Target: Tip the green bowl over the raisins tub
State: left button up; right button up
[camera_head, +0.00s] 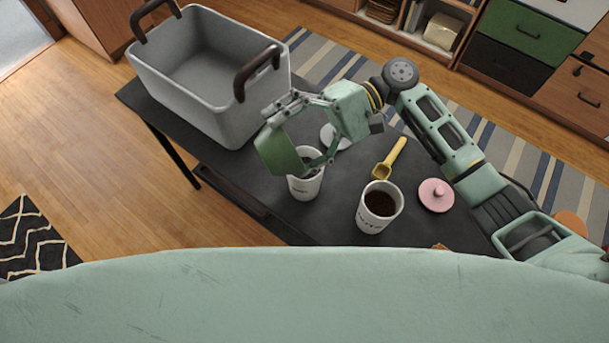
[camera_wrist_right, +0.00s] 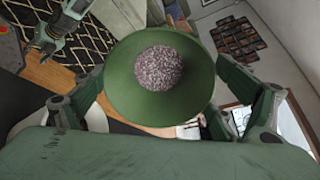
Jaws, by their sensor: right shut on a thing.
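My right gripper (camera_head: 297,136) is shut on the green bowl (camera_head: 277,152). It holds the bowl tilted, just above a white lettered tub (camera_head: 304,186). The bowl covers part of that tub's mouth. In the right wrist view the bowl (camera_wrist_right: 131,100) sits between the fingers, with a speckled purplish-grey mound (camera_wrist_right: 158,68) inside. A second white lettered tub (camera_head: 371,217) with dark brown contents stands to the right. I cannot read which tub is the raisins one. A mint arm end (camera_wrist_right: 62,28), probably my left, shows in the wrist view; its jaws are unclear.
A large grey bin (camera_head: 215,112) with brown handles stands on the dark table (camera_head: 225,165) at left. A yellow scoop (camera_head: 389,160), a pink lid (camera_head: 436,195) and a pale round lid (camera_head: 338,142) lie near the tubs.

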jog(key=shift+w+d+f+y+b, duration=0.15)
jog(key=shift+y+b, duration=0.15)
jog(key=shift+b, duration=0.15)
jog(key=shift+d, duration=0.1)
jog(key=shift+g, duration=0.3)
jog(key=shift+d+y+b, duration=0.1)
jog(key=shift+y+b, duration=0.3)
jog(key=shift+b, duration=0.15)
jog(key=shift+w+r, duration=0.1)
jog(key=shift+r, duration=0.1)
